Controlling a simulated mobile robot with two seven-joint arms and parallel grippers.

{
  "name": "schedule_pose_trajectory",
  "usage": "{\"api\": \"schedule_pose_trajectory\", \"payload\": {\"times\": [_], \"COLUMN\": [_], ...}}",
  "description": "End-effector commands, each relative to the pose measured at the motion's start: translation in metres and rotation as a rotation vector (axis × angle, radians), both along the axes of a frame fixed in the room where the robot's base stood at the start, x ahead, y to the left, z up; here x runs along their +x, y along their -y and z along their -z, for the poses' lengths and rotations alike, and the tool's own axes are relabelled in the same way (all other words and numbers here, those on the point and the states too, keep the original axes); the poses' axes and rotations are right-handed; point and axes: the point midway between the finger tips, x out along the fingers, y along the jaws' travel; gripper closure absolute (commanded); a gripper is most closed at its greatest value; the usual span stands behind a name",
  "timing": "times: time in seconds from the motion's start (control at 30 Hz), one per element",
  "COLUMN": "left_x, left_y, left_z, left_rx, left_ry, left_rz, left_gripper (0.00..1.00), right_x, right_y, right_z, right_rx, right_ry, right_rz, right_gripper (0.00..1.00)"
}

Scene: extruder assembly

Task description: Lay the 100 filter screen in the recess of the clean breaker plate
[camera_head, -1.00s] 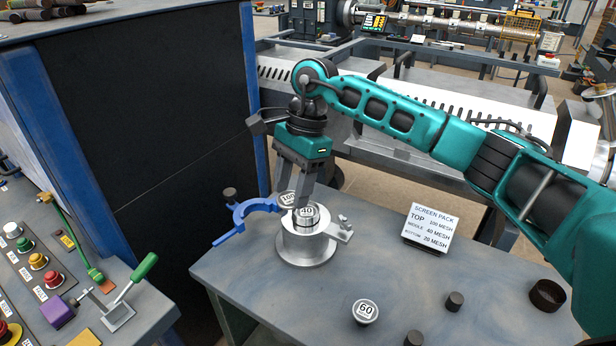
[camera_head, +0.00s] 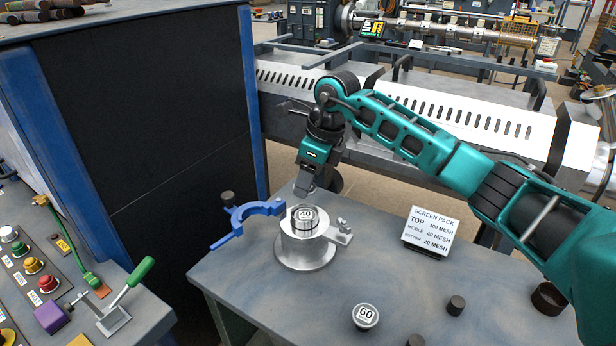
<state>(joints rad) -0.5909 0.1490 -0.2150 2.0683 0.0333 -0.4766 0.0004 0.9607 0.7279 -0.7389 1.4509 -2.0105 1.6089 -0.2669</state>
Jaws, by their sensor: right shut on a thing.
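A silver round holder (camera_head: 303,250) stands on the table with a wide flange and a side latch; the breaker plate appears to sit in its top, its recess not visible. A small round piece with a label (camera_head: 305,214) sits at the top of the holder; the label read 40 earlier and is unclear now. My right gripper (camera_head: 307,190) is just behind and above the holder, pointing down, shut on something. The 100 filter screen cannot be made out now; it is probably hidden at the fingers. My left gripper is not in view.
A blue hook-shaped tool (camera_head: 240,217) lies left of the holder. A disc marked 60 (camera_head: 366,316) and dark knobs (camera_head: 456,305) are at the front. A screen pack sign (camera_head: 431,232) stands to the right. A dark cup (camera_head: 548,296) is near the right edge.

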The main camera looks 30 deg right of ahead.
Motion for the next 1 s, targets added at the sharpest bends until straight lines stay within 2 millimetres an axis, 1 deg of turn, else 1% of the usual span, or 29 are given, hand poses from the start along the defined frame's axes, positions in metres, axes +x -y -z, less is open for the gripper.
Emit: {"api": "schedule_pose_trajectory", "payload": {"times": [0.13,0.27,0.8,1.0], "left_x": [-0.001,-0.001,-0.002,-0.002], "left_y": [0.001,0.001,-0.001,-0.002], "left_z": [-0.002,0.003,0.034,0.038], "left_rx": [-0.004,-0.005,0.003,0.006], "left_ry": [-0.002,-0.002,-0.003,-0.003], "left_rz": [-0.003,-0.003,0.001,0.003], "left_gripper": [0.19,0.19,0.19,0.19], "right_x": [0.0,0.0,0.0,0.0], "right_y": [0.0,0.0,0.0,0.0], "right_z": [-0.001,0.006,0.054,0.06], "right_rx": [0.002,0.003,0.002,0.002], "right_ry": [0.004,0.003,0.004,0.004], "right_rz": [-0.015,-0.018,-0.018,-0.018], "right_gripper": [0.78,0.78,0.78,0.78]}}
